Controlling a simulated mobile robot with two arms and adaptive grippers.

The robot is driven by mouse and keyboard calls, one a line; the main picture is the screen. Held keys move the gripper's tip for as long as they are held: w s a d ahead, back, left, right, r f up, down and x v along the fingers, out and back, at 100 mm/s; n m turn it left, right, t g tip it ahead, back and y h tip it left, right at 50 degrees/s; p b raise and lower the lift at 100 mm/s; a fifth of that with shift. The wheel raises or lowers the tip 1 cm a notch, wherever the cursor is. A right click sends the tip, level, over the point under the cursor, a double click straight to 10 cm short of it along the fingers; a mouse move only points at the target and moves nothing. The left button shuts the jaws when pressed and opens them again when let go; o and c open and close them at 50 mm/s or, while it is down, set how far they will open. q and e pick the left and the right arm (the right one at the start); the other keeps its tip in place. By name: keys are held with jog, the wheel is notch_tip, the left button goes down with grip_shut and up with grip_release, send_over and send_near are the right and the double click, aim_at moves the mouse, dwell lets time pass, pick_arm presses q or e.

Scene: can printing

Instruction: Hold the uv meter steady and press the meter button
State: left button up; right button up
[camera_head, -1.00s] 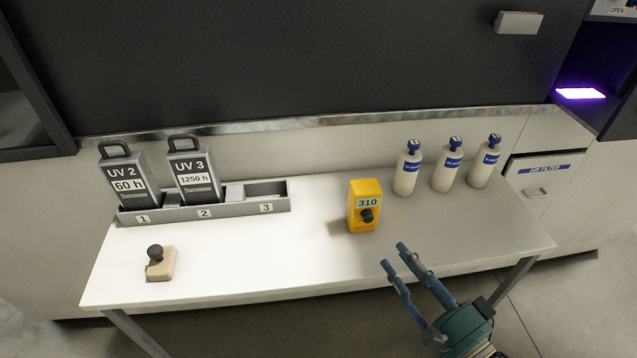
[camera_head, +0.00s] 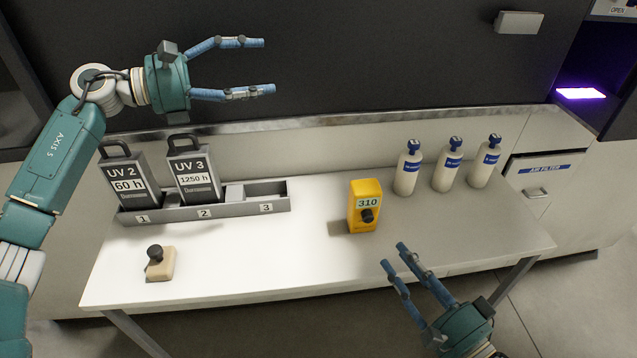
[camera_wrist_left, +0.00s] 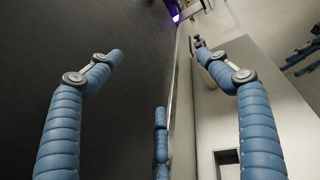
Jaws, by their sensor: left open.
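The yellow uv meter (camera_head: 357,193) stands upright on the white table, right of its middle, with a display reading 310. A dark round button (camera_head: 367,216) sits on its front. My left gripper (camera_head: 268,66) is open and empty, high up to the left of the meter, in front of the dark panel, fingers pointing right. Its spread blue fingers fill the left wrist view (camera_wrist_left: 159,50), with nothing between them. My right gripper (camera_head: 393,255) is open and empty at the table's front edge, just below and right of the meter, not touching it.
A grey rack (camera_head: 232,207) holds the UV 2 (camera_head: 128,181) and UV 3 (camera_head: 195,173) cartridges; slot 3 is empty. A beige stamp-like object (camera_head: 161,265) lies front left. Several white bottles (camera_head: 447,172) stand right of the meter. The table's middle is clear.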

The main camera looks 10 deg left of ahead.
aim_at(363, 193)
pick_arm(q)
jog(key=s+d+f+m+g+y, duration=0.1)
jog(key=s+d+f+g, duration=0.15)
jog(key=d+f, duration=0.6)
jog(key=s+d+f+m+g+y, duration=0.1)
jog(key=s+d+f+g, duration=0.3)
jog(key=f, duration=0.8)
jog(key=shift+t, duration=0.95)
jog(key=x, duration=1.1)
jog(key=shift+w+d+r, duration=0.15)
jog(key=shift+w+d, duration=0.1)
jog(key=shift+w, duration=0.2)
jog(key=c, duration=1.4)
jog(key=shift+c, duration=0.2)
pick_arm(e)
grip_shut()
